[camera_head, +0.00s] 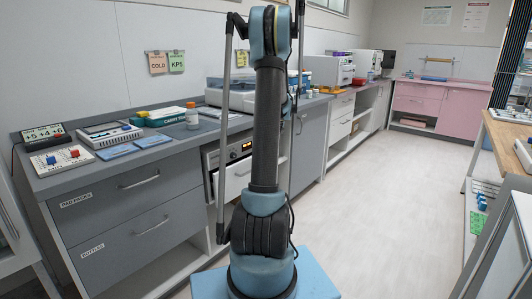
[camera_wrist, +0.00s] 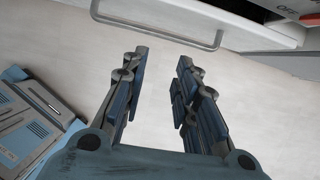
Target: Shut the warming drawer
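The warming drawer (camera_head: 236,181) has a white front. My gripper cannot be made out in the head view.
Grey drawers (camera_head: 135,205) labelled PAD PACKS and BOTTLES are at the left, both shut. The counter (camera_head: 172,130) above holds devices, a bottle and boxes. Pale floor (camera_head: 390,210) is clear to the right. A wooden-topped bench (camera_head: 508,145) stands at the right edge.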

